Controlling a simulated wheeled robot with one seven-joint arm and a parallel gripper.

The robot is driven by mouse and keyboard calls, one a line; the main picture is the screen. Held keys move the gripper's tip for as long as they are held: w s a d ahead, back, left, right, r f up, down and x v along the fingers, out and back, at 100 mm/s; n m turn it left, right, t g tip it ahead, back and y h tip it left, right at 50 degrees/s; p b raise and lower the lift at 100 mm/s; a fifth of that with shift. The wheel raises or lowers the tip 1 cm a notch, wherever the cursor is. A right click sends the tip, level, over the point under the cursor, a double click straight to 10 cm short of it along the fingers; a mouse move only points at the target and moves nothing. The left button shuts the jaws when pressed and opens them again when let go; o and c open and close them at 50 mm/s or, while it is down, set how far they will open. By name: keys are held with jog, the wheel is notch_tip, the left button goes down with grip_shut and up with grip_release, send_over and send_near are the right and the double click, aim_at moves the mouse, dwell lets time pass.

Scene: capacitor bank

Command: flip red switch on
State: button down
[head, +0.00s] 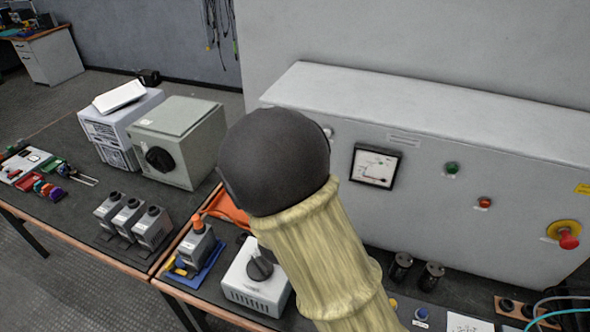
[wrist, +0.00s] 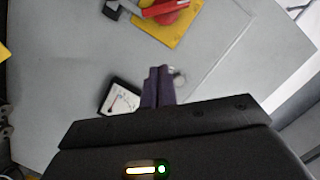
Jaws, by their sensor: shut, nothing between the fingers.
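The red switch (wrist: 168,14) shows at the top edge of the wrist view, partly cut off. It is a red handle on a yellow plate (wrist: 185,28) on the grey cabinet face. In the head view I cannot see it; my own arm covers that part of the cabinet. My gripper (wrist: 158,72) shows in the wrist view with its purple fingers together, empty, over the cabinet face between the meter and a small round fitting. The fingers appear apart from the red switch. The gripper is hidden in the head view.
The grey cabinet (head: 430,185) carries a meter (head: 375,166), a green button (head: 452,168), a red button (head: 484,203) and a red emergency stop (head: 568,238). A round fitting (wrist: 178,78) is beside my fingers. A grey switch box (head: 180,130) and small devices crowd the bench.

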jog(key=w+f+p, duration=0.4)
jog(key=w, duration=0.6)
jog(key=shift+w+a+f, duration=0.2)
jog(key=shift+a+f, duration=0.05)
jog(key=shift+a, duration=0.1)
jog(key=shift+f, duration=0.1)
jog(key=m+b, duration=0.1)
jog(key=b, duration=0.2)
jog(key=shift+s+f, duration=0.1)
jog(key=shift+f, duration=0.05)
dwell(0.3)
